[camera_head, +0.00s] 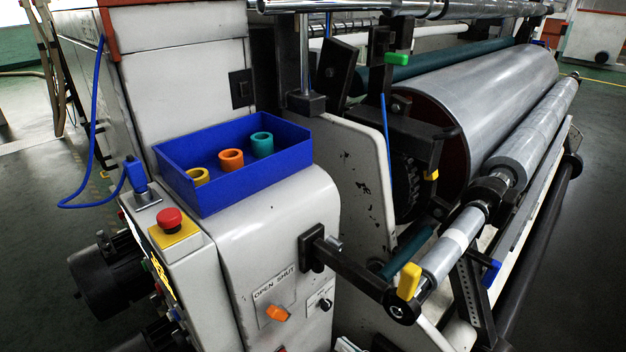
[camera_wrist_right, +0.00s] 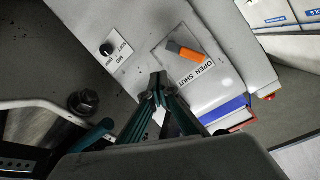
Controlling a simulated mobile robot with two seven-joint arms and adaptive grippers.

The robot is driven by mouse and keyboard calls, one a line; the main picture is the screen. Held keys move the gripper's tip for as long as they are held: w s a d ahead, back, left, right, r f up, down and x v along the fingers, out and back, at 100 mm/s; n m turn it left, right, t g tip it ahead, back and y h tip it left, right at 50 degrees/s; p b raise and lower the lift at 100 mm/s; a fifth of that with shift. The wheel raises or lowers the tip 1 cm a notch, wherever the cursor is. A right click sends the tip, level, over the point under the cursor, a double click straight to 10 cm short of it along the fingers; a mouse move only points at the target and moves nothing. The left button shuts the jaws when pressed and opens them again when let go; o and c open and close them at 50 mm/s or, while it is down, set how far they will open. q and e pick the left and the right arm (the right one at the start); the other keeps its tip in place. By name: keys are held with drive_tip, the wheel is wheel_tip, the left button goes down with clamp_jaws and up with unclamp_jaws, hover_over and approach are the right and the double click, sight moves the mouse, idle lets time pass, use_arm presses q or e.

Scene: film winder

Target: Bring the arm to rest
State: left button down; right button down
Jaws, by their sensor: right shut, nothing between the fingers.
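My right gripper (camera_wrist_right: 160,90) shows in the right wrist view with its dark and teal fingers drawn together and nothing between them. It is in front of the machine's grey face, apart from the orange switch (camera_wrist_right: 185,50) on the plate marked OPEN SHUT. The same orange switch (camera_head: 278,313) shows at the lower middle of the head view. In the head view I cannot clearly make out the right gripper's fingers. My left gripper is in neither view.
A blue tray (camera_head: 290,124) with yellow, orange and teal rings sits on the machine. A red stop button (camera_head: 170,218) stands at its left front. A roller with a yellow latch (camera_head: 409,281) juts out at right. The large film roll (camera_head: 480,90) is behind. Open floor lies at far left.

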use_arm(q)
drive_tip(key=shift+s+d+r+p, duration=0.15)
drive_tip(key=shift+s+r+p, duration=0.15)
drive_tip(key=shift+p, duration=0.45)
use_arm(e)
drive_tip(key=s+d+f+n+g+h, duration=0.1)
drive_tip(key=s+d+f+n+h, duration=0.1)
drive_tip(key=s+d+f+h, duration=0.5)
drive_tip(key=s+d+f, duration=0.3)
drive_tip(key=d+f, duration=0.3)
drive_tip(key=shift+s+f+h, duration=0.2)
drive_tip(key=shift+h, duration=0.1)
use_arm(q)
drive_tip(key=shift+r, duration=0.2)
